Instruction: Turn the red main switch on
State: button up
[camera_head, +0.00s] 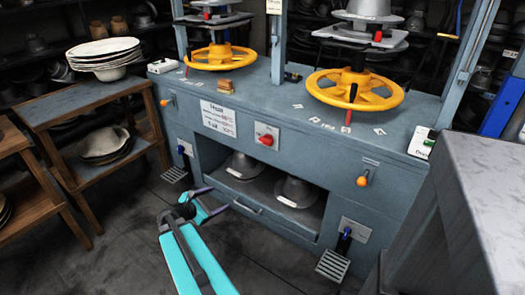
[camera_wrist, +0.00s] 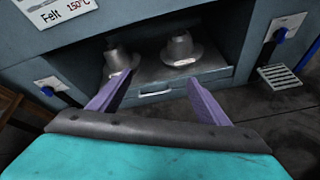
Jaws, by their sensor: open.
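The red main switch (camera_head: 266,140) sits on a pale square plate on the front of the blue-grey hat press (camera_head: 355,140), to the right of the white temperature sign. The switch is not in the wrist view. My gripper (camera_head: 220,198) is open and empty, below and to the left of the switch, in front of the press's lower opening. In the wrist view, its two purple fingers (camera_wrist: 158,98) are spread wide, with the drawer front between and beyond them. The gripper is apart from the switch.
Metal hat forms (camera_head: 296,190) stand in the lower opening. Orange knobs (camera_head: 363,181) and foot pedals (camera_head: 334,265) flank it. A wooden shelf (camera_head: 85,100) with stacked hats stands at left, and a grey block (camera_head: 470,190) at right. The floor in front is clear.

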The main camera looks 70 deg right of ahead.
aim_at(264, 142)
jog(key=s+d+r+n+g+h+b, duration=0.1)
jog(key=s+d+r+n+h+b, duration=0.2)
jog(key=s+d+r, duration=0.4)
jog(key=d+r+n+h, duration=0.1)
jog(key=d+r, duration=0.5)
jog(key=shift+g+h+b, duration=0.3)
jog(key=shift+h+b, duration=0.1)
jog(key=shift+d, duration=0.15)
jog(key=b+x, duration=0.1)
jog(key=x, duration=1.2)
jog(key=shift+s+d, duration=0.2)
jog(key=shift+d, duration=0.05)
jog(key=c, duration=1.1)
jog(key=shift+o, duration=0.2)
